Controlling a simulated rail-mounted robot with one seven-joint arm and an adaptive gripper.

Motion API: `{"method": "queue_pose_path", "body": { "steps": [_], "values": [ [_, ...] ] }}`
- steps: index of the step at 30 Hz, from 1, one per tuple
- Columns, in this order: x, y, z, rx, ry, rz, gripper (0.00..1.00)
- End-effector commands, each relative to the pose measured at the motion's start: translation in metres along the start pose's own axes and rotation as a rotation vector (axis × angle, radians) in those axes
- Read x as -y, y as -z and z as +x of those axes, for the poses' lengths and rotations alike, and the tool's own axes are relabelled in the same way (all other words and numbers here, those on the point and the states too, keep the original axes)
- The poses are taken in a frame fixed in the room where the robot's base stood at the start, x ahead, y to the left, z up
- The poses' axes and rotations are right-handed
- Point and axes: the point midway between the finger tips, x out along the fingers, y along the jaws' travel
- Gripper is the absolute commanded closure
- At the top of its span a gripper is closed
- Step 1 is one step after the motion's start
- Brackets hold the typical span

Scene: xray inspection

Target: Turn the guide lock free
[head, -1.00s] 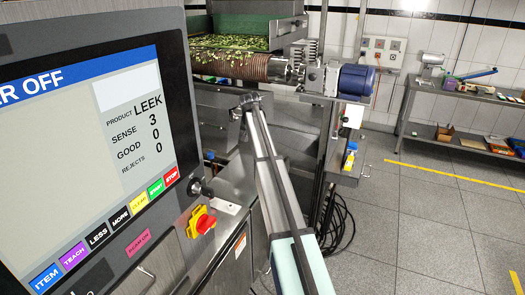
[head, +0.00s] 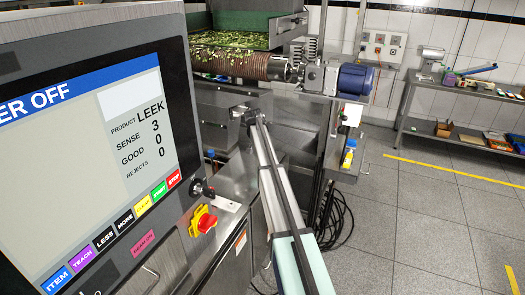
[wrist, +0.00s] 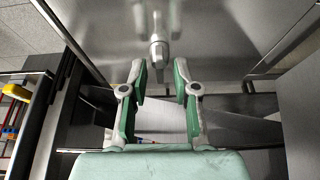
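In the wrist view, a small metal fitting with a short stem and rounded end (wrist: 158,48) stands out from a steel panel. It may be the guide lock, but I cannot tell for sure. My gripper (wrist: 160,76) is open, with its green-padded fingers spread on either side of the line of this fitting. The fitting appears just beyond the fingertips, and nothing is between the pads. In the head view my gripper (head: 243,113) is small and reaches the steel machine below the brown roller; its fingers and the fitting cannot be made out there.
A control panel (head: 85,130) reading "ER OFF" fills the left, with a red-and-yellow switch (head: 204,220) below. The roller (head: 238,65) and blue motor (head: 356,79) sit above my gripper. A bench (head: 470,135) stands far right. The floor at right is mostly clear.

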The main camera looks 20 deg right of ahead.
Motion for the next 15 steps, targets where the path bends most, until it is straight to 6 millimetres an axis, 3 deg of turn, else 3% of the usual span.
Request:
{"method": "queue_pose_path", "body": {
  "steps": [2, 15],
  "values": [
    [-0.0001, 0.0, -0.0001, 0.0, 0.0, 0.0, 1.0],
    [-0.0008, -0.0005, 0.0006, 0.0, 0.012, -0.03, 1.0]
  ]
}}
